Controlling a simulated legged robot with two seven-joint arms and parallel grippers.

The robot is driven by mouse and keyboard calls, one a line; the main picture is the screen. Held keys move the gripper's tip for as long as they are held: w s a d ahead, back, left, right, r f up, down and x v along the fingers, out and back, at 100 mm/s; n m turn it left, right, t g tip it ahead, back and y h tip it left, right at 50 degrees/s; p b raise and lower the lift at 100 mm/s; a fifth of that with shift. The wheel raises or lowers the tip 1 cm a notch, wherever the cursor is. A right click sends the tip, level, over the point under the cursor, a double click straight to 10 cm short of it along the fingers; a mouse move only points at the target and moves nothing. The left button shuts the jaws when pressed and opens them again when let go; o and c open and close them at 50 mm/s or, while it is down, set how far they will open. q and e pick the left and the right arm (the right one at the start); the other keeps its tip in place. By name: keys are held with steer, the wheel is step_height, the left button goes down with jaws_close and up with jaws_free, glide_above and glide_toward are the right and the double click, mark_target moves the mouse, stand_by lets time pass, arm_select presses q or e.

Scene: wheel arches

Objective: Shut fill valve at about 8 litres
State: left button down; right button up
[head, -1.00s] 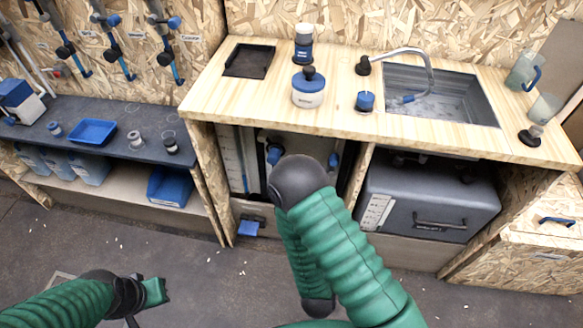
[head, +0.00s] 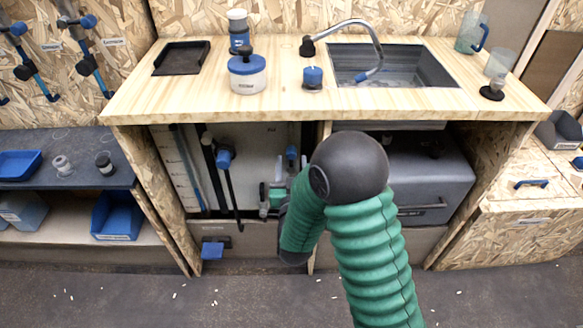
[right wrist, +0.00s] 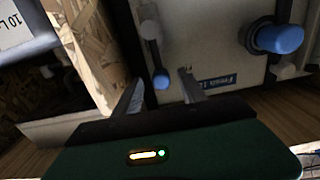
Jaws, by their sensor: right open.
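Under the counter is a pale tank compartment with a level scale (head: 180,168) at its left; I cannot read the water level. A blue-capped valve (head: 225,158) sits on a dark pipe, and a second blue knob (head: 291,152) is farther right. Which is the fill valve I cannot tell. My right gripper (head: 270,188) is inside the compartment, partly hidden by my arm. In the right wrist view its fingers (right wrist: 160,93) are open, with a small blue-tipped lever (right wrist: 161,80) seen between them. A large blue knob (right wrist: 280,38) lies to the upper right. My left gripper is out of view.
The wooden counter (head: 130,97) above carries a tap (head: 345,28), a sink and a blue-and-white jar (head: 247,75). A dark grey tank (head: 440,165) stands right of the compartment. A blue pedal (head: 212,249) is low at the front.

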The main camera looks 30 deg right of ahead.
steer(key=shift+x, duration=1.45)
steer(key=shift+r, duration=0.15)
steer(key=shift+c, duration=0.5)
jaws_close()
